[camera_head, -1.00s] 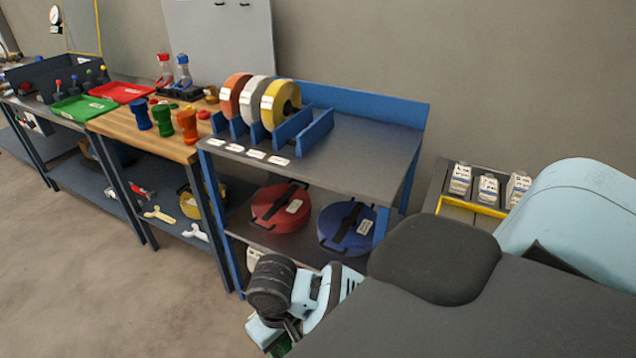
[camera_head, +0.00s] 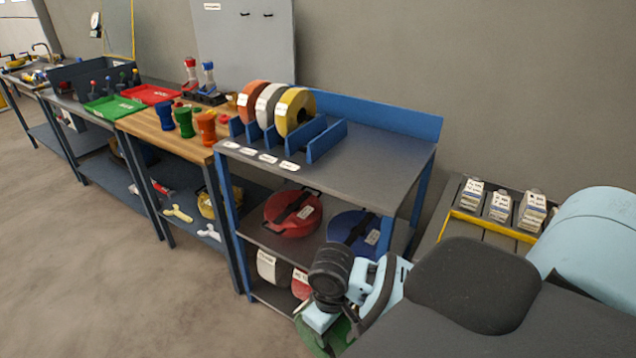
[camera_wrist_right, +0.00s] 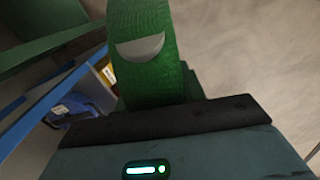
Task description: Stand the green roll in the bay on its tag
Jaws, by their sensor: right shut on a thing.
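My right gripper (camera_head: 328,322) is low at the front, before the blue-framed shelf unit, shut on the green roll (camera_head: 312,338). In the head view, the arm hides most of the roll. In the right wrist view the green roll (camera_wrist_right: 145,75) stands large above the gripper's dark edge. The rack (camera_head: 325,140) on the shelf top has blue dividers; orange, white and yellow rolls (camera_head: 294,110) stand in its left bays. The rightmost bay (camera_head: 305,138) looks empty. White tags (camera_head: 268,158) lie along the shelf's front edge. My left gripper is out of view.
The shelf top right of the rack (camera_head: 385,155) is clear. Red (camera_head: 292,213) and blue (camera_head: 352,230) round cases lie on the shelf below. A wooden-topped bench (camera_head: 165,130) with coloured pieces stands at left. White cartons (camera_head: 500,207) stand at right. Floor at left is open.

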